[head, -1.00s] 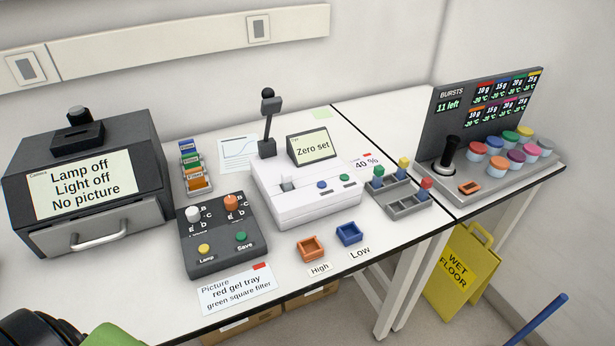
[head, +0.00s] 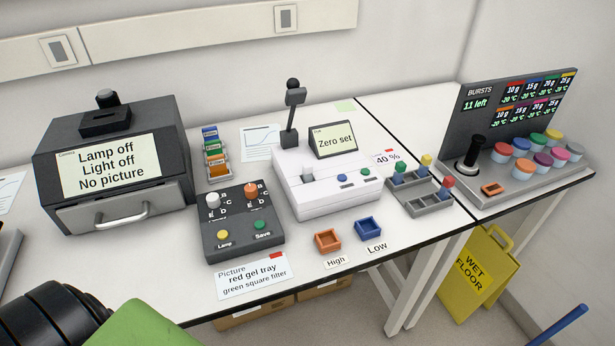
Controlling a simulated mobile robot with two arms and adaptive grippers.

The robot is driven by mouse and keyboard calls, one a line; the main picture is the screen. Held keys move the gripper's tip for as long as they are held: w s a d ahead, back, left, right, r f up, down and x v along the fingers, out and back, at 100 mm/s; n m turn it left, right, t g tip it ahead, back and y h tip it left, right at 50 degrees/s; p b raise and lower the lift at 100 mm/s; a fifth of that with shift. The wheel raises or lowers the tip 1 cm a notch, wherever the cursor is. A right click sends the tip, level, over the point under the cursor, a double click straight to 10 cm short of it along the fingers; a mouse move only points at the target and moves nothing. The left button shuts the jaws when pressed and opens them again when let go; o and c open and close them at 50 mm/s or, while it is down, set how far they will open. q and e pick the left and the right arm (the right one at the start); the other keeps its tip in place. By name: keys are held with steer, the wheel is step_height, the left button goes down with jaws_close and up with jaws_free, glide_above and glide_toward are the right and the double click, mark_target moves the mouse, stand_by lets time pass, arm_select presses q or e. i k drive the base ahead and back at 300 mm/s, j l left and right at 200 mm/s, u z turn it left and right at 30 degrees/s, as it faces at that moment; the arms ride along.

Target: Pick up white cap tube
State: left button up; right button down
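A small upright piece with a pale whitish top (head: 307,169) stands at the left of the white instrument's front (head: 325,196). It is too small to tell for certain whether it is the white cap tube. No white cap shows in that rack. Neither gripper is in view; only black and green parts that look like my arm show at the bottom left.
A dark imaging box (head: 115,160) stands at the left. Orange (head: 328,242) and blue (head: 368,228) trays lie near the front edge. Colored jars (head: 522,168) stand on a station at the right.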

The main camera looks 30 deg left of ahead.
mark_target(306, 167)
steer(key=i+l+u, duration=0.1)
steer(key=u, duration=0.35)
steer(key=l+u, duration=0.4)
steer(key=i+j, duration=0.05)
